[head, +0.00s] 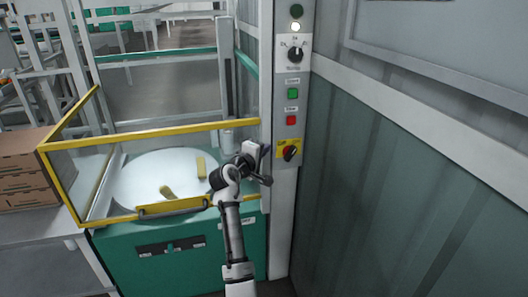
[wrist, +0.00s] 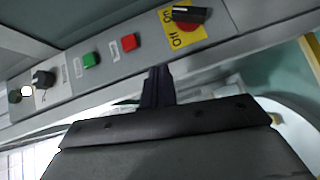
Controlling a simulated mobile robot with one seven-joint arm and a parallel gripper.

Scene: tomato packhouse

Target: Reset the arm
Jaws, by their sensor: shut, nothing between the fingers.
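My arm reaches up from the bottom of the head view. My gripper (head: 268,165) is in front of the lower part of a grey control panel (head: 291,205), just left of and below a red and black rotary switch on a yellow plate (head: 289,150). In the wrist view my gripper (wrist: 158,72) shows as dark fingers closed together with nothing between them. The same rotary switch (wrist: 187,17) is above and right of the fingertips there. I cannot tell whether the fingers touch the panel.
The panel also carries a red button (head: 291,120), a green button (head: 292,93), a black selector (head: 295,54) and a lit white lamp (head: 295,27). A yellow-framed guard (head: 150,135) surrounds a white round table (head: 135,180) at left. Cardboard boxes (head: 22,170) are stacked far left. A green wall (head: 400,170) stands right.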

